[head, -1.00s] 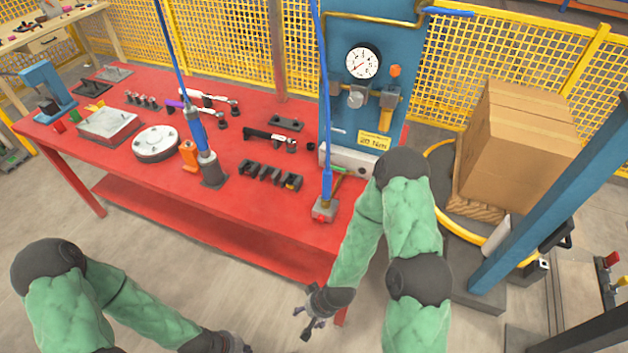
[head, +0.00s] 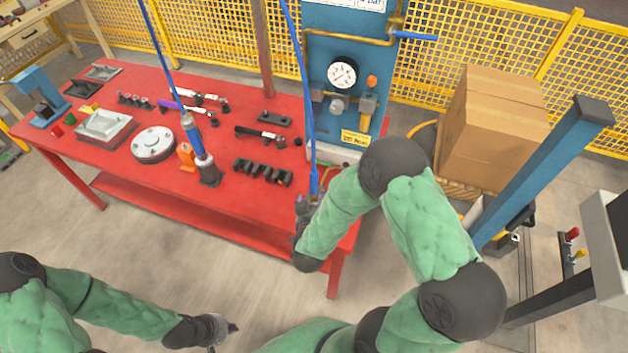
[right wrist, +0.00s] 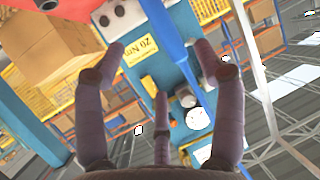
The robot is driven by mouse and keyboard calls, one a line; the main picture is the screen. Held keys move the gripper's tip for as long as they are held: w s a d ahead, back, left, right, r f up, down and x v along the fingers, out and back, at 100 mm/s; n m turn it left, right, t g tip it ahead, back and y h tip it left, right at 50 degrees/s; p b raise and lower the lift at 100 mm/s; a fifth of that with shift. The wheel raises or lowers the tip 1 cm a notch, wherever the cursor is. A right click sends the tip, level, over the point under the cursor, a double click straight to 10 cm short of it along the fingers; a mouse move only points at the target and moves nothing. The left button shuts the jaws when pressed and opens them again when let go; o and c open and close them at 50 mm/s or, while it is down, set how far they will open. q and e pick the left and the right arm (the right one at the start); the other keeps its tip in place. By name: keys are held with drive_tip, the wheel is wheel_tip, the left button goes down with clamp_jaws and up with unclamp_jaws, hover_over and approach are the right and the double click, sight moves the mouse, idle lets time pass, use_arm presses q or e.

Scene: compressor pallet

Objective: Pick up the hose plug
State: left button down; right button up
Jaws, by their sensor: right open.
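The blue hose (head: 297,70) hangs down to the table's front right corner, and its thicker blue end (head: 314,182), which looks like the hose plug, is beside my right gripper (head: 309,203). In the right wrist view a thick blue length (right wrist: 170,40) runs between the spread fingers of my right gripper (right wrist: 162,70). That gripper is open; contact with the hose cannot be made out. The block below the hose end is hidden by my right gripper and arm. My left gripper (head: 222,330) is low in front of the table, away from it, too small to judge.
The red table (head: 225,215) holds a black rack (head: 263,172), a tool on a second blue hose (head: 200,150) and a round flange (head: 153,145). A blue panel with a gauge (head: 342,74) stands behind the corner. A cardboard box (head: 495,125) is at right.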

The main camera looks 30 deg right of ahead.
sight(316, 183)
drive_tip(key=x, duration=0.4)
drive_tip(key=shift+w+d+b, duration=0.15)
drive_tip(key=shift+d+b, duration=0.15)
drive_tip(key=shift+b, duration=0.1)
drive_tip(key=shift+b+x, duration=0.4)
drive_tip(key=shift+x, duration=2.7)
drive_tip(key=shift+w+r, duration=0.1)
drive_tip(key=shift+r, duration=0.15)
clamp_jaws()
